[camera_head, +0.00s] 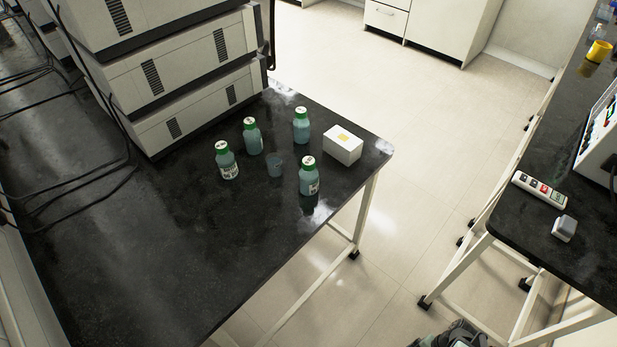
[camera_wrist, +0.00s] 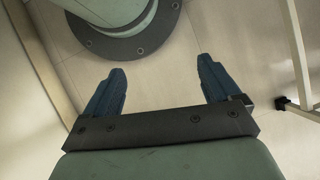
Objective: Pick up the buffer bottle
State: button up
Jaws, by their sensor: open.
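Several teal bottles with green caps stand upright on the black bench (camera_head: 170,260). One bottle (camera_head: 226,160) is at the left, one (camera_head: 252,136) is behind it, one (camera_head: 301,126) is at the back right, and one (camera_head: 309,177) is at the front right. Their labels are too small to read, so I cannot tell which is the buffer bottle. My gripper (camera_wrist: 160,85) shows in the wrist view with its two blue fingers wide apart and nothing between them. It points at the floor, with no bottle in that view. The head view does not show my gripper.
A small teal cup (camera_head: 275,165) stands among the bottles. A white box (camera_head: 343,145) sits beside them near the bench's right edge. Stacked grey instruments (camera_head: 190,75) stand behind, with black cables at left. The bench front is clear. A second bench (camera_head: 560,205) is at right.

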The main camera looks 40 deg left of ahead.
aim_at(317, 180)
jog(key=w+a+r+m+t+y, duration=0.2)
jog(key=w+a+r+m, duration=0.15)
jog(key=w+a, duration=0.4)
jog(key=w+a+r+m+t+y, duration=0.1)
jog(key=w+a+r+m+y, duration=0.15)
jog(key=w+a+r, duration=0.45)
jog(key=w+a+r+m+t+y, duration=0.1)
jog(key=w+a+r+m+y, duration=0.15)
jog(key=a+r, duration=0.5)
jog(key=w+a+r+m+t+y, duration=0.1)
jog(key=w+a+r+y, duration=0.15)
jog(key=a+r, duration=0.5)
jog(key=w+a+r+m+y, duration=0.2)
jog(key=a+r+m+y, duration=0.1)
jog(key=a+r, duration=0.75)
jog(key=s+a+m+y, duration=0.1)
jog(key=s+a, duration=0.1)
jog(key=s, duration=0.1)
jog(key=s+a+r+y, duration=0.1)
jog(key=s+a, duration=0.1)
jog(key=s, duration=0.2)
jog(key=s+a+r+m+y, duration=0.1)
jog(key=s+a, duration=0.2)
jog(key=s, duration=0.1)
jog(key=shift+m+y, duration=0.25)
jog(key=shift+m, duration=0.1)
jog(key=shift+s+a+r, duration=0.1)
jog(key=shift+s+a, duration=0.2)
jog(key=shift+s, duration=0.1)
jog(key=shift+a, duration=3.75)
